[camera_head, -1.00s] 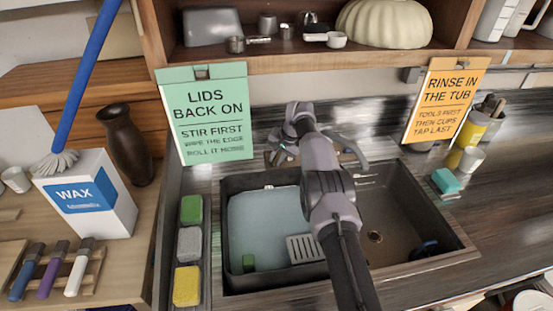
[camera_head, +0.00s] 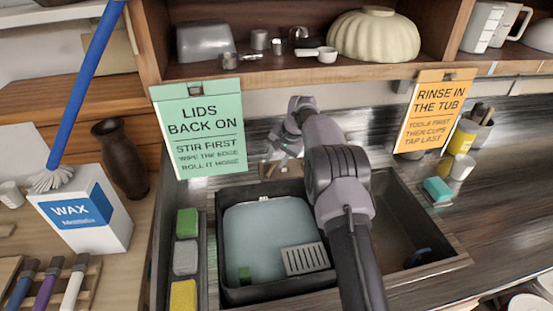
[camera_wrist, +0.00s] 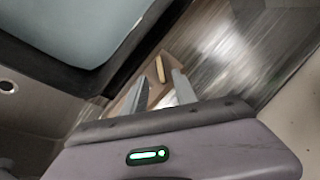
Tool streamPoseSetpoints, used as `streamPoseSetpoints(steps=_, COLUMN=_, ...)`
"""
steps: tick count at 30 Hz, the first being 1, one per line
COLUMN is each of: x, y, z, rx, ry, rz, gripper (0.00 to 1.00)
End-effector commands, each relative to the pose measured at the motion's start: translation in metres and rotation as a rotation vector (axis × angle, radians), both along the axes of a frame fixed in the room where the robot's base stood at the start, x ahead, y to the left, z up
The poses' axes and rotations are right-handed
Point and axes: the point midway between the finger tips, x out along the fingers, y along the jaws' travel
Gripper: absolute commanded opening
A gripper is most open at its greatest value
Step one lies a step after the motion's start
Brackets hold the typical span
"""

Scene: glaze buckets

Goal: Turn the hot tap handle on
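In the head view my gripper (camera_head: 283,152) is low behind the sink's back edge, left of my forearm. In the wrist view its two grey fingers (camera_wrist: 161,92) stand apart with a gap between them. A small wooden block (camera_wrist: 148,78) and a thin yellowish piece (camera_wrist: 160,68) show around and beyond the fingertips. I cannot tell whether the fingers touch either. The wooden block also shows in part behind the sink (camera_head: 268,170). My arm covers the tap area in the head view, and I cannot make out the hot handle.
The sink (camera_head: 402,220) holds a tub (camera_head: 232,291) of pale water on its left side. Sponges (camera_head: 186,257) sit in a strip to its left. A green sign (camera_head: 200,130) and an orange sign (camera_head: 436,112) hang from the shelf close to my arm. A teal sponge (camera_head: 437,189) lies at right.

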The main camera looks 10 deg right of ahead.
Motion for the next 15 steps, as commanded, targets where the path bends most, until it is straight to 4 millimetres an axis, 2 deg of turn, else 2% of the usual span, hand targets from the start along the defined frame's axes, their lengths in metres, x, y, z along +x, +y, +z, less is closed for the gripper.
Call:
streamPoseSetpoints(steps=5, x=-0.001, y=0.0, z=0.004, rx=-0.006, ry=-0.007, rz=-0.002, gripper=0.34)
streamPoseSetpoints(steps=8, x=-0.01, y=-0.001, z=0.026, rx=-0.038, ry=-0.051, rz=-0.024, gripper=0.34)
streamPoseSetpoints(steps=12, x=-0.037, y=-0.001, z=0.06, rx=-0.09, ry=-0.136, rz=-0.062, gripper=0.34)
streamPoseSetpoints(steps=15, x=-0.057, y=-0.002, z=0.075, rx=-0.113, ry=-0.181, rz=-0.083, gripper=0.34)
